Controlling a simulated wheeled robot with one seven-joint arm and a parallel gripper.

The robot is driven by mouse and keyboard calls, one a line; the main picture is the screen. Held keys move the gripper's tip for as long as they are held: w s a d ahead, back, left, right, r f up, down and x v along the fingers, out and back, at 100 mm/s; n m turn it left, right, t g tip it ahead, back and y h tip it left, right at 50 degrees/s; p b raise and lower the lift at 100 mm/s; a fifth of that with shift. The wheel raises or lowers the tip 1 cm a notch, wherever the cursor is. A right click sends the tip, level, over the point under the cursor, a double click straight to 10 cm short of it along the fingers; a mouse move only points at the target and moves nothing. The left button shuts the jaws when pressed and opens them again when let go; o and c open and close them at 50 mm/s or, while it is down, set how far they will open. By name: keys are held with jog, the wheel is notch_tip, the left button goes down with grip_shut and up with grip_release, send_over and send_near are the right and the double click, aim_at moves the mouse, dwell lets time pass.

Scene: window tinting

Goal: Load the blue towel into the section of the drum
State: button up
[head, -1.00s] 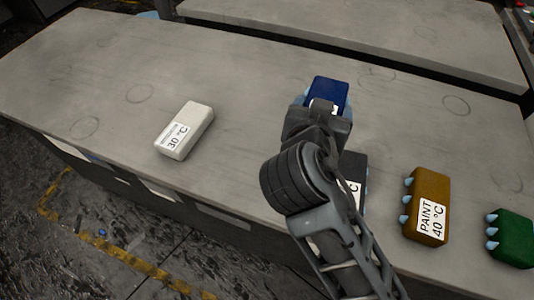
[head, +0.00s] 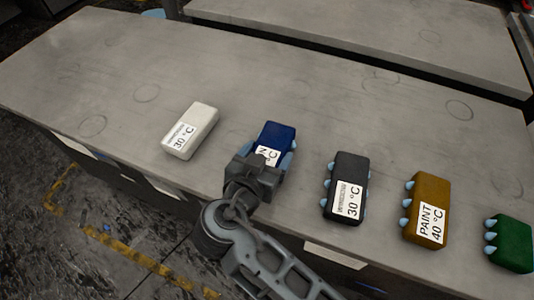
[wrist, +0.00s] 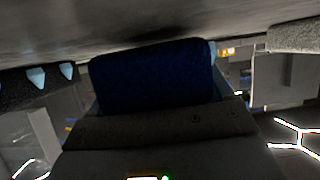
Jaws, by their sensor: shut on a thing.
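The blue towel (head: 276,135) is a dark blue block with a white label, partly covered by my gripper. My gripper (head: 268,158) is shut on the near end of the blue towel, between the white and black blocks. In the wrist view the blue towel (wrist: 155,77) fills the middle, in front of my gripper (wrist: 155,115), with the grey tabletop close to it. I cannot tell whether it touches the table. No drum shows in these views.
On the grey table (head: 100,75) lie a white block (head: 190,130) to the left, and a black block (head: 347,170), a brown block (head: 430,195) and a green block (head: 513,245) to the right. A second grey surface (head: 400,45) stands behind. The table's left part is clear.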

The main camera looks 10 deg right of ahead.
jog(key=shift+f, duration=0.2)
jog(key=shift+f, duration=0.15)
jog(key=o, duration=1)
jog(key=shift+o, duration=0.2)
